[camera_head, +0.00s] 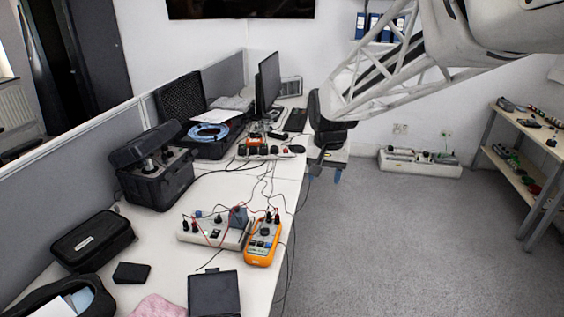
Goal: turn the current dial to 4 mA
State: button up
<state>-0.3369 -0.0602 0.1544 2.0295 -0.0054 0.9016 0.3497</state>
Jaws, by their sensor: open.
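A pale control box (205,237) with black knobs, plugs and a small green light sits on the white desk (185,265). A black knob (218,218) stands on its top. I cannot tell which knob is the current dial, and no markings are readable. An orange multimeter (262,243) stands at the box's right end, with leads running to it. My white lattice arm reaches in from the upper right. My gripper (325,148), dark and small, is at its lower end by the desk's far right edge, open and well apart from the box. Its fingers are hard to make out.
A second instrument strip (265,152), a monitor (269,80) and open black cases (152,180) stand farther back. Black cables hang over the desk's right edge. A black pouch (92,240) and flat black case (213,293) lie in front.

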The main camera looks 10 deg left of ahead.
jog(key=w+a+f, duration=0.5)
jog(key=w+a, duration=0.2)
jog(key=a, duration=0.3)
jog(key=g, duration=0.1)
send_over(218, 219)
jog(key=f, duration=1.9)
jog(key=shift+w+a+f, duration=0.2)
jog(key=shift+a+f, duration=0.05)
jog(key=shift+f, duration=0.15)
jog(key=shift+f, duration=0.15)
jog(key=shift+f, duration=3.8)
jog(key=shift+c, duration=0.2)
jog(key=c, duration=0.8)
jog(key=shift+c, duration=0.2)
